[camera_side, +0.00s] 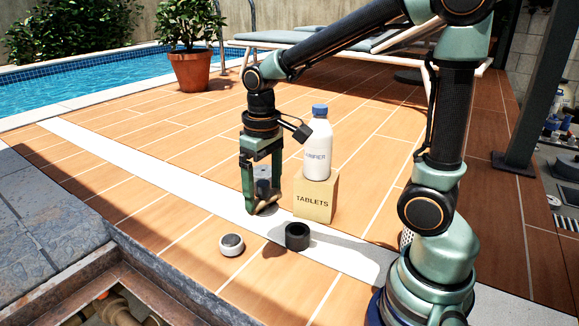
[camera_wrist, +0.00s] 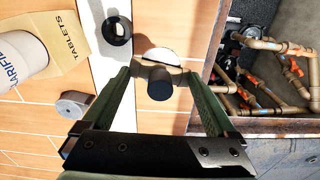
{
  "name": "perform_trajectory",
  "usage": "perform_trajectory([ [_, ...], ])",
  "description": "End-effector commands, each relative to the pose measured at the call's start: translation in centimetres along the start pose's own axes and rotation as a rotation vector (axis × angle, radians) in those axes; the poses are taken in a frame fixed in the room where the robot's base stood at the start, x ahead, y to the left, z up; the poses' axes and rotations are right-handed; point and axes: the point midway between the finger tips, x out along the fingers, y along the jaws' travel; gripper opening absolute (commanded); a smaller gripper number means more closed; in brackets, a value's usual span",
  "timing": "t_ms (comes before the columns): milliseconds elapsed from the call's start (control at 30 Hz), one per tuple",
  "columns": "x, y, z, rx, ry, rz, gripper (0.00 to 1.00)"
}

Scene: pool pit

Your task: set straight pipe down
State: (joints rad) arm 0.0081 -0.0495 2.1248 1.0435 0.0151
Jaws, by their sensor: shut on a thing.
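My gripper (camera_side: 262,208) points down, its fingers closed on a short tan piece with a dark round end, which I take for the straight pipe (camera_side: 268,209).
A white round cap (camera_side: 231,245) and a black ring (camera_side: 297,236) lie in front. A tablets box (camera_side: 316,198) bearing a bottle (camera_side: 318,150) stands right. A grey cylinder (camera_side: 262,187) is behind the fingers. An open pit with pipes (camera_wrist: 265,70) has a rusty edge (camera_side: 150,275).

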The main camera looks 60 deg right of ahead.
Motion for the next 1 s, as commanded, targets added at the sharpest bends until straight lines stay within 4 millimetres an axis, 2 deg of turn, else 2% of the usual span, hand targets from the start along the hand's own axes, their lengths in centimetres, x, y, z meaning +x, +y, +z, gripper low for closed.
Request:
perform_trajectory([
  [167,-0.8,3.2,0.1,0.250,0.005,0.002,0.21],
  [400,-2.6,10.3,1.9,0.850,0.007,0.007,0.21],
  [600,-3.8,14.3,3.9,1.233,0.008,0.009,0.21],
  [800,-3.8,15.8,4.8,1.389,0.006,0.011,0.21],
  [867,-3.0,15.8,4.9,1.399,0.003,0.012,0.21],
  [1000,0.2,15.8,5.0,1.399,-0.002,0.013,0.21],
])
